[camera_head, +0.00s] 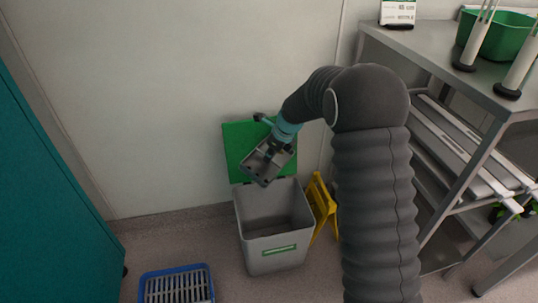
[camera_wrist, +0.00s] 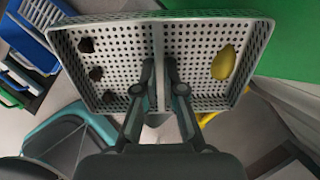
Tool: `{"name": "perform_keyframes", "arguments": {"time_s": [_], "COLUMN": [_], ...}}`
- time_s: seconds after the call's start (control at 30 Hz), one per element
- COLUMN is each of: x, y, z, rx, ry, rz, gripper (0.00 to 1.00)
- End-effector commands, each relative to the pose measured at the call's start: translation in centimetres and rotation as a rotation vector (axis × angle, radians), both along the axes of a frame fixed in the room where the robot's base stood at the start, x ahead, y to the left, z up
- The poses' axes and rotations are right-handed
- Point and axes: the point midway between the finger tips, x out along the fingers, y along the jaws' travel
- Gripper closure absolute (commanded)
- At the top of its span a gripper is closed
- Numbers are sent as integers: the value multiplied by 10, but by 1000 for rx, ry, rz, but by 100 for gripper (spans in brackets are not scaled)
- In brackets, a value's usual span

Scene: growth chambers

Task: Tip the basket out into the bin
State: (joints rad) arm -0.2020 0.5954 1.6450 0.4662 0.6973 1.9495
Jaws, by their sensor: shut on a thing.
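The basket (camera_head: 258,166) is a grey perforated tray with low walls and a central bar. In the wrist view the basket (camera_wrist: 120,48) holds several small dark lumps (camera_wrist: 87,45) on the left and one yellow, oblong thing (camera_wrist: 223,62) on the right. My gripper (camera_wrist: 159,72) is shut on the central bar; it also shows in the head view (camera_head: 271,151). The basket hangs tilted above the bin (camera_head: 290,262), a grey box with a green label. The bin's green lid (camera_head: 236,140) stands open against the wall. The bin's mouth looks empty, its bottom dim.
A yellow folding stand (camera_head: 322,207) is right of the bin. A blue crate (camera_head: 148,281) lies on the floor at the front left. A teal cabinet (camera_head: 45,190) fills the left side. A steel rack (camera_head: 435,50) with a green tub (camera_head: 492,40) stands at right.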

Motion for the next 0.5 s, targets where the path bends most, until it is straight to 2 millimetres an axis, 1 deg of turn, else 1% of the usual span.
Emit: {"name": "perform_keyframes", "arguments": {"time_s": [0.5], "x": [-2], "y": [-2], "z": [-4], "rx": [217], "ry": [-116], "rz": [-2], "gripper": [100]}}
